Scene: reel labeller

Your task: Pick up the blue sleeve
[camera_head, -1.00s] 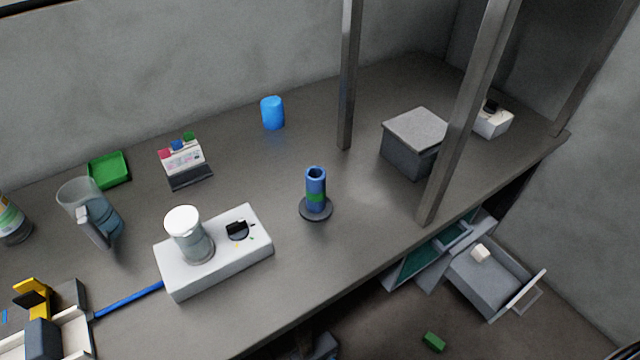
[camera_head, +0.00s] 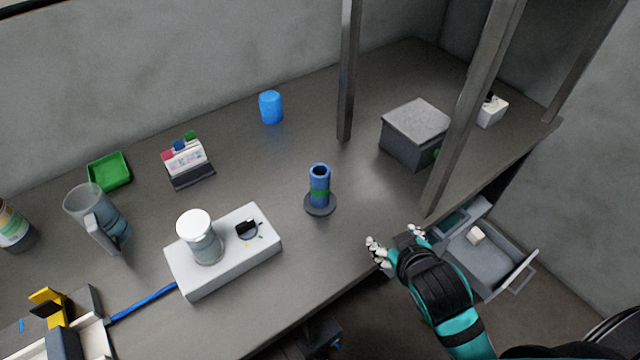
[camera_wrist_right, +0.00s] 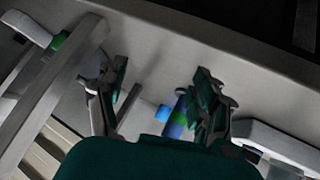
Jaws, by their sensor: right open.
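A blue sleeve (camera_head: 319,174) with a green band stands upright on a round dark base on the bench, in the head view. It also shows in the right wrist view (camera_wrist_right: 181,108), beyond my fingers and partly hidden by the right-hand one. My right gripper (camera_head: 394,239) is open and empty at the bench's front edge, to the right of the sleeve and nearer the front, apart from it. Its spread fingers also show in the right wrist view (camera_wrist_right: 157,95). A brighter plain blue cylinder (camera_head: 271,107) stands farther back. My left gripper is not in view.
A white device (camera_head: 233,262) with a lidded jar (camera_head: 200,238) stands left of the sleeve. A grey box (camera_head: 417,128) and upright posts (camera_head: 347,75) stand to the right. An open drawer (camera_head: 490,262) juts out below the bench. The bench around the sleeve is mostly clear.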

